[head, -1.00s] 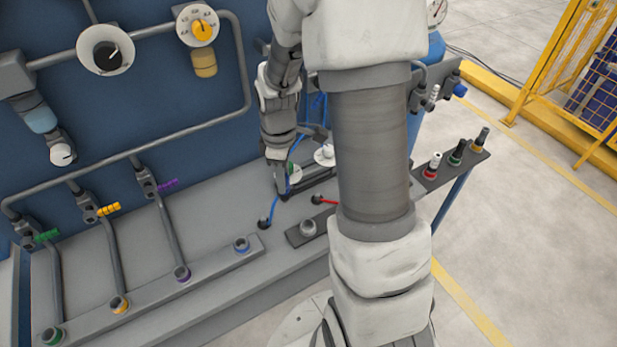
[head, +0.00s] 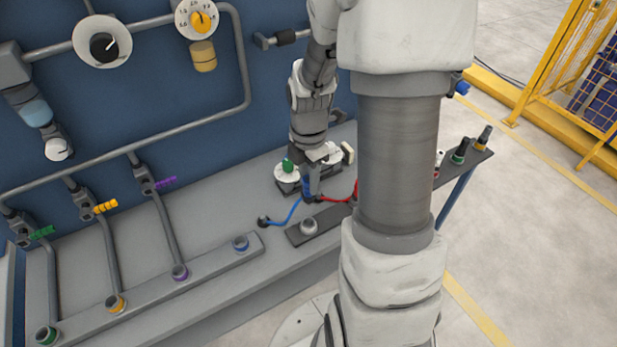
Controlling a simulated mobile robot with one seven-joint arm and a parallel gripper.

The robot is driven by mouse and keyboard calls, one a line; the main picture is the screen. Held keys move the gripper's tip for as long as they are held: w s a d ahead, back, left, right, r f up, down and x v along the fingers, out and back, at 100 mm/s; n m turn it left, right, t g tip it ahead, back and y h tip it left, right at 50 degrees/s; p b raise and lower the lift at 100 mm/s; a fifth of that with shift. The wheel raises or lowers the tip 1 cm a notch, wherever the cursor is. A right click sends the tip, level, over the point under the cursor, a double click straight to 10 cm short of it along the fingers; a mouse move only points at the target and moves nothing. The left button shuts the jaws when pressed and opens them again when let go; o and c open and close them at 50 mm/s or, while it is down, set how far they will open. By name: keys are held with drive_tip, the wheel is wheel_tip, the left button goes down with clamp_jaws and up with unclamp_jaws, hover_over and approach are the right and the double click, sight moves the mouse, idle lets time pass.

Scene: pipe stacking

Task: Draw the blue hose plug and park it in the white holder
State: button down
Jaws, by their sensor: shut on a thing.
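My gripper (head: 311,187) points down over the grey bench and is shut on the blue plug (head: 306,187), mostly covered by the fingers. Its blue hose (head: 288,216) curves left to a dark fitting on the bench. A white round disc (head: 285,178) with a green knob sits just left of the gripper, on a dark base. Another white part shows just right and behind, partly hidden by the gripper. I cannot tell which white part is the holder, or whether the plug touches one.
A red hose (head: 338,199) runs right of the gripper, partly behind my arm. A grey socket (head: 308,226) stands on a dark plate in front. Dark plugs (head: 459,151) stand on the right shelf.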

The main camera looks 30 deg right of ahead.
sight(308, 204)
wheel_tip(308, 204, down, 7)
drive_tip(key=b, duration=0.5)
drive_tip(key=shift+f+b, duration=0.2)
drive_tip(key=shift+b, duration=0.1)
drive_tip(key=shift+f+b, duration=1.15)
drive_tip(key=shift+f, duration=0.5)
idle(0.4)
drive_tip(key=c, duration=0.5)
unclamp_jaws()
drive_tip(key=shift+r, duration=0.15)
